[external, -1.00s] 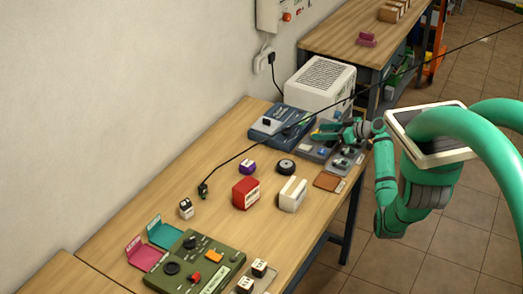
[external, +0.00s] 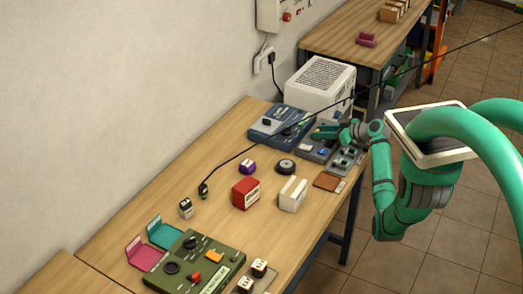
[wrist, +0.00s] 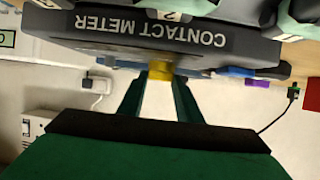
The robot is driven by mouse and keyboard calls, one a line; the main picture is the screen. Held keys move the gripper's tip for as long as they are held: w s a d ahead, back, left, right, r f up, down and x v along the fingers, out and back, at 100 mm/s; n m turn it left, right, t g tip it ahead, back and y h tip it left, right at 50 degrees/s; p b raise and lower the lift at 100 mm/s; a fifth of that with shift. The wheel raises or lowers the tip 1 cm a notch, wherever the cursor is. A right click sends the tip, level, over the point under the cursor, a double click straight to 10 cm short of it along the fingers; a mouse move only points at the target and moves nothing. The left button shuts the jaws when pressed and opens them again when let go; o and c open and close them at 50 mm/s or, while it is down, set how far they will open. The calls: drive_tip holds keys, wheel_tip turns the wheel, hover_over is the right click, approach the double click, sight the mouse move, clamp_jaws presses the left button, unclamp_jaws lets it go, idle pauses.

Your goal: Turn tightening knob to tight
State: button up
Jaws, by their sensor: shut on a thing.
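My gripper (external: 318,133) reaches over the far end of the wooden bench and is hard to make out at this size. In the wrist view, its two dark green fingers (wrist: 158,96) are shut on a yellow knob (wrist: 158,88), one finger on each side. The knob sits by a dark grey device marked CONTACT METER (wrist: 155,33), whose lettering is upside down in this view. The knob's markings and setting cannot be read. In the external view my gripper hides the knob.
A white vented box (external: 318,85) and a blue device (external: 278,123) stand close to my gripper. A red block (external: 246,192), a white block (external: 293,194) and a green panel (external: 196,260) are nearer on the bench. A black cable (external: 240,156) runs across the bench.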

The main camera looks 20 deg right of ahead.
drive_tip(key=m+h, duration=0.1)
drive_tip(key=m+t+h, duration=0.2)
drive_tip(key=h, duration=0.1)
drive_tip(key=shift+s+a+m, duration=0.3)
drive_tip(key=shift+a, duration=0.1)
drive_tip(key=m+h, duration=0.2)
drive_tip(key=a+m+t+h, duration=0.1)
drive_tip(key=m+h, duration=0.1)
drive_tip(key=h, duration=0.1)
drive_tip(key=shift+m, duration=0.3)
drive_tip(key=m+h, duration=0.1)
drive_tip(key=h, duration=0.1)
drive_tip(key=m+h, duration=0.2)
drive_tip(key=a+m+h, duration=0.1)
drive_tip(key=m, duration=0.1)
drive_tip(key=shift+w+g+h, duration=0.15)
drive_tip(key=shift+g+h, duration=0.25)
drive_tip(key=shift+m+g+h, duration=0.8)
drive_tip(key=shift+m+h, duration=0.3)
drive_tip(key=shift+m, duration=0.1)
drive_tip(key=o, duration=1)
drive_tip(key=shift+w, duration=0.1)
drive_tip(key=shift+o, duration=0.2)
